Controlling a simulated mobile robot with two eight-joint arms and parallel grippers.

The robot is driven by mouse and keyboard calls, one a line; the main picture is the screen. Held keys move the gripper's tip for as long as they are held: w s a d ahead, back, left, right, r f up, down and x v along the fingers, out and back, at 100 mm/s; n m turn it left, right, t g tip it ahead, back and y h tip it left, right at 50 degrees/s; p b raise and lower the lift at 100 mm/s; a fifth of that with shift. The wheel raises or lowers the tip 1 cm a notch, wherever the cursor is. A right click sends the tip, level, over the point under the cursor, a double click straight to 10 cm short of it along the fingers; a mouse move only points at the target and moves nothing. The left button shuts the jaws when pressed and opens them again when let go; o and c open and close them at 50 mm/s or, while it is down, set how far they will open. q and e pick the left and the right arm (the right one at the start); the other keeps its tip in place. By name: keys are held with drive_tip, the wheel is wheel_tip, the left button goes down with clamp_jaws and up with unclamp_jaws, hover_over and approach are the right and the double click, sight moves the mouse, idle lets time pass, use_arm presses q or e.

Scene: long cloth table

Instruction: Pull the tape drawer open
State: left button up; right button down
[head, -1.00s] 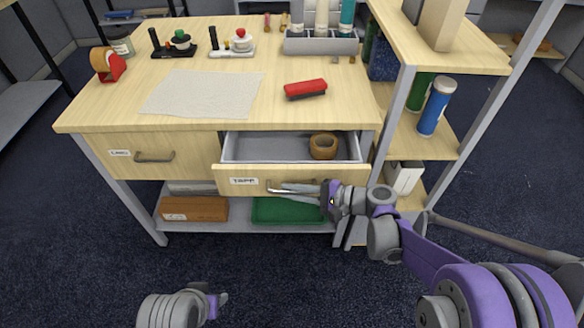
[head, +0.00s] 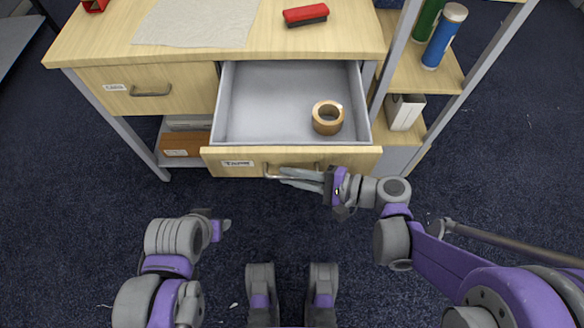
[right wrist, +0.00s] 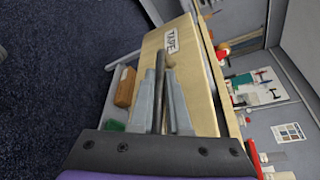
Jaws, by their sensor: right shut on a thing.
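The tape drawer (head: 350,159), with a pale wood front and a label reading TAPE, stands well open from the table and shows its grey inside. A brown tape roll (head: 316,121) lies in its right half. My right gripper (head: 288,177) is shut on the drawer's metal handle (head: 268,171). In the right wrist view the dark handle bar (right wrist: 159,75) runs between the two grey fingers, beside the TAPE label (right wrist: 172,40). My left gripper (head: 216,229) is low on the left, away from the drawer, and its jaws are not clear.
A shut drawer (head: 185,92) with its own handle is left of the tape drawer. A red stapler-like item (head: 305,14) and a pale cloth (head: 195,22) lie on the table. A shelf (head: 435,80) with bottles stands at right.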

drive_tip(key=c, duration=0.9)
unclamp_jaws()
drive_tip(key=shift+d, duration=0.1)
drive_tip(key=p+v, duration=0.1)
drive_tip(key=v, duration=0.9)
drive_tip(key=shift+d+r, duration=0.1)
drive_tip(key=shift+d, duration=0.2)
drive_tip(key=shift+s+a, duration=0.1)
